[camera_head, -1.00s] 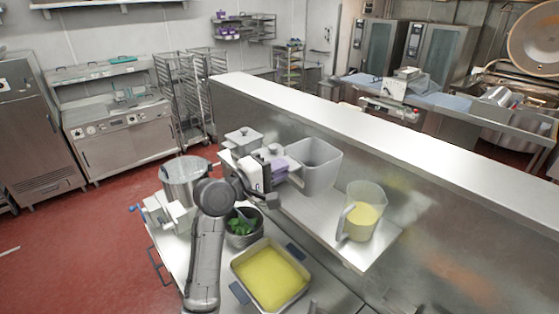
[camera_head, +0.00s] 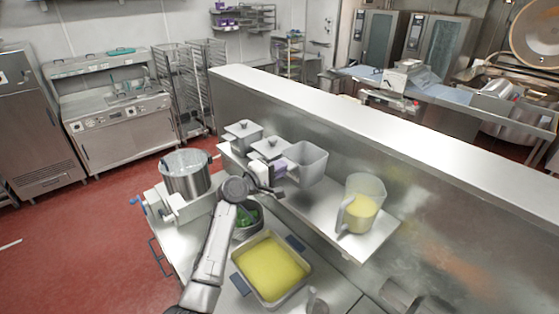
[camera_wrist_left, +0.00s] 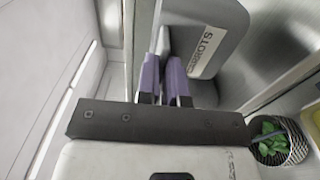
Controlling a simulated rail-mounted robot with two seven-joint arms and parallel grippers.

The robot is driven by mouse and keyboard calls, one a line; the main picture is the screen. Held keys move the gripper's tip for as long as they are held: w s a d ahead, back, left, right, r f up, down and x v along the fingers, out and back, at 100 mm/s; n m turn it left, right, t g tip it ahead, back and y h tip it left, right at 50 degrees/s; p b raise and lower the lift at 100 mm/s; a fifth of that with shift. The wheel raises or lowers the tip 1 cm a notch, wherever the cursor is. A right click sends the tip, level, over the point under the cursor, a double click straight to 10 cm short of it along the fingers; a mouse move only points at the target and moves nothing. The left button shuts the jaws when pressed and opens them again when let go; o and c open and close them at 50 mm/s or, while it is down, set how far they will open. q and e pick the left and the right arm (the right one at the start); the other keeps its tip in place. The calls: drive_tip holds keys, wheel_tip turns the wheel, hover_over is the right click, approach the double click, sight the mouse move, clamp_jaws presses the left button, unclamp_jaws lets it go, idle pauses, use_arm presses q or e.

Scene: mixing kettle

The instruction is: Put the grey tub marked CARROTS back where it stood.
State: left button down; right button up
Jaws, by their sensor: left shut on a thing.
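The grey tub (camera_head: 308,164) stands open at the top on or just above the wall shelf (camera_head: 335,222), between a lidded container and the jug; I cannot tell whether its base touches. In the left wrist view the tub (camera_wrist_left: 215,25) shows a white label reading CARROTS. My left gripper (camera_head: 279,168) is shut on the tub's left side. Its purple fingers also show in the left wrist view (camera_wrist_left: 166,78), close against the tub's wall. The tub's inside is mostly hidden. My right gripper is not in view.
Two lidded grey containers (camera_head: 243,136) (camera_head: 269,148) stand left of the tub. A clear jug of yellow stuff (camera_head: 361,205) stands to its right. Below are a steel pot (camera_head: 187,174), a bowl of green leaves (camera_head: 246,222) and a tray of yellow liquid (camera_head: 271,268).

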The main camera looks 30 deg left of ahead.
use_arm(q)
drive_tip(key=shift+f+b, duration=1.7)
drive_tip(key=shift+f, duration=0.8)
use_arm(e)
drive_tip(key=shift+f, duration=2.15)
use_arm(q)
drive_tip(key=shift+f+b, duration=0.3)
drive_tip(key=shift+f, duration=0.05)
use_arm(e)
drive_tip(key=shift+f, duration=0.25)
use_arm(q)
drive_tip(key=c, duration=0.7)
unclamp_jaws()
drive_tip(key=shift+s, duration=0.1)
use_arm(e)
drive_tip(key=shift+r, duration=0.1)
use_arm(q)
drive_tip(key=p+v, duration=0.4)
drive_tip(key=v, duration=0.3)
drive_tip(key=shift+s+a, duration=0.15)
drive_tip(key=shift+s, duration=0.2)
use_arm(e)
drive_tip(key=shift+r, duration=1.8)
